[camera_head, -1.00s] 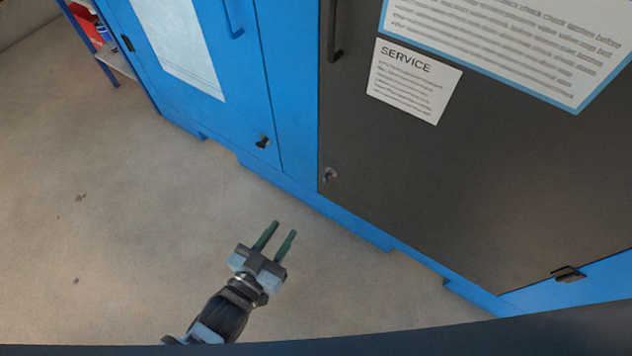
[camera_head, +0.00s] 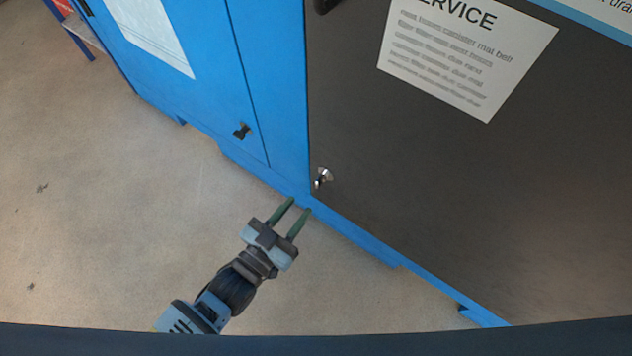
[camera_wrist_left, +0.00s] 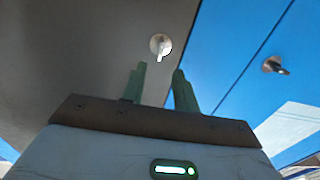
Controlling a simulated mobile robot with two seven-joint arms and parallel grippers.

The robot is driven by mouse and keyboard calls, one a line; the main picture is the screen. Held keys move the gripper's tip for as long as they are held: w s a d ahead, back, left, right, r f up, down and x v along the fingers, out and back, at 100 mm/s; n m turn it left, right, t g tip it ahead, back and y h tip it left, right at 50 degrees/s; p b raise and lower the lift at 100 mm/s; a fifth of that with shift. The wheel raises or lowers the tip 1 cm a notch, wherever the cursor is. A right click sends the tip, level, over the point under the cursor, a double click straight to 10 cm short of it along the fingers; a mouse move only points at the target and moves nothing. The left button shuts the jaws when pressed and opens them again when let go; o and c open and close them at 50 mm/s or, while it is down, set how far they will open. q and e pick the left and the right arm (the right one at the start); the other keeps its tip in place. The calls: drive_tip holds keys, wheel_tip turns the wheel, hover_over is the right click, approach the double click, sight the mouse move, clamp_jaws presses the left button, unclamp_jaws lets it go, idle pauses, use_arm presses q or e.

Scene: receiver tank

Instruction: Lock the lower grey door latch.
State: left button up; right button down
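The lower grey door latch (camera_head: 322,177) is a small silvery knob at the lower left corner of the dark grey door (camera_head: 420,200). In the left wrist view the latch (camera_wrist_left: 160,46) is a round disc with a short pale lever, just beyond the fingertips. My left gripper (camera_head: 300,205) is open and empty, its green fingers pointing at the door's lower left corner, short of the latch. In the left wrist view its two fingers (camera_wrist_left: 158,72) stand apart with a gap between them. My right gripper is not in view.
A blue cabinet door (camera_head: 190,80) with a dark latch (camera_head: 242,131) is left of the grey door. A blue plinth (camera_head: 365,240) runs below. A service notice (camera_head: 460,60) is on the grey door. The floor (camera_head: 110,220) is clear at left.

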sight(316, 185)
use_arm(q)
drive_tip(key=b+x, duration=0.2)
drive_tip(key=x, duration=0.4)
drive_tip(key=shift+w+d+f, duration=0.1)
drive_tip(key=shift+w+d, duration=0.1)
drive_tip(key=shift+w, duration=0.05)
drive_tip(key=shift+w+d+b, duration=0.25)
drive_tip(key=shift+w+b, duration=0.05)
drive_tip(key=shift+b, duration=0.05)
clamp_jaws()
